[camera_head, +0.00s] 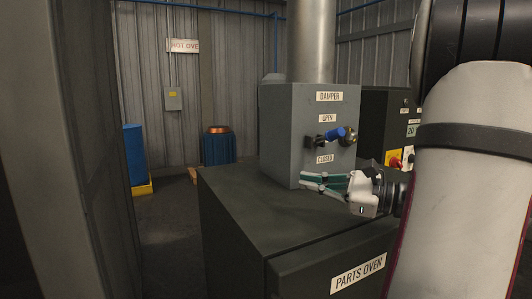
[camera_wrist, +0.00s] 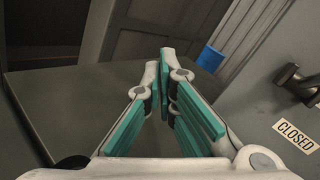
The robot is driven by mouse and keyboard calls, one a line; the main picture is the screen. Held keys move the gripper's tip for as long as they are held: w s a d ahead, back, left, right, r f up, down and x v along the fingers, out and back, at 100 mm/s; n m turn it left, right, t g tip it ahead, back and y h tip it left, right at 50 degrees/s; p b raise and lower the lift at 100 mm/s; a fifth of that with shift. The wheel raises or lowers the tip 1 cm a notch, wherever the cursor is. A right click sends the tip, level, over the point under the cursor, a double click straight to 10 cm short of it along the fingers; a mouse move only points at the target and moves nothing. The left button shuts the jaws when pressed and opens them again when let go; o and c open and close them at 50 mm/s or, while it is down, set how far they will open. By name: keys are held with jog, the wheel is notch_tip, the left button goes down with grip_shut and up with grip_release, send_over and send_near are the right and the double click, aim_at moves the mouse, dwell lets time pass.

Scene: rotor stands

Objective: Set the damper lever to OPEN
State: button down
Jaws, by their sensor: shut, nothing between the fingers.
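The grey damper box (camera_head: 284,120) stands on top of the parts oven, with a DAMPER label at the top, an OPEN label (camera_head: 327,118) above the lever and a CLOSED label (camera_head: 324,159) below it. The damper lever (camera_head: 335,133) has a blue part and dark fittings and lies between the two labels, about level; I cannot tell its exact setting. My gripper (camera_head: 306,181) is shut and empty, below the lever and beside the box's lower front. In the wrist view the shut fingertips (camera_wrist: 163,60) are left of a black lever part (camera_wrist: 293,82) and apart from it.
The parts oven (camera_head: 235,195) has a bare dark top around the box. A dark panel with red and yellow controls (camera_head: 396,161) stands at the right. Blue drums (camera_head: 133,155) stand at the back left.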

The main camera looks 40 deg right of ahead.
jog(key=s+d+m+t+h, duration=0.1)
jog(key=s+d+m+h, duration=0.1)
jog(key=s+d, duration=0.1)
jog(key=s+d+r+m+t+h, duration=0.1)
jog(key=s+d+m+t+h, duration=0.1)
jog(key=d, duration=0.3)
jog(key=s+d+m+t+h, duration=0.1)
jog(key=s+d+m+h, duration=0.1)
jog(key=s+d+h, duration=0.1)
jog(key=shift+s+d+r+t+h, duration=0.2)
jog(key=shift+s+d, duration=0.2)
jog(key=shift+s, duration=0.15)
jog(key=shift+s+d+r+t+h, duration=0.1)
jog(key=shift+s+d+t, duration=0.1)
jog(key=shift+s+d, duration=0.25)
send_near(327, 138)
jog(key=w, duration=0.1)
jog(key=w+d, duration=0.1)
jog(key=w, duration=0.2)
jog(key=shift+w+d+r+p, duration=0.15)
jog(key=shift+d+r+p, duration=0.15)
jog(key=shift+p, duration=0.05)
notch_tip(327, 138, up, 2)
jog(key=p, duration=0.3)
jog(key=shift+w+r+g, duration=0.2)
jog(key=shift+r+g, duration=0.05)
jog(key=shift+g, duration=0.15)
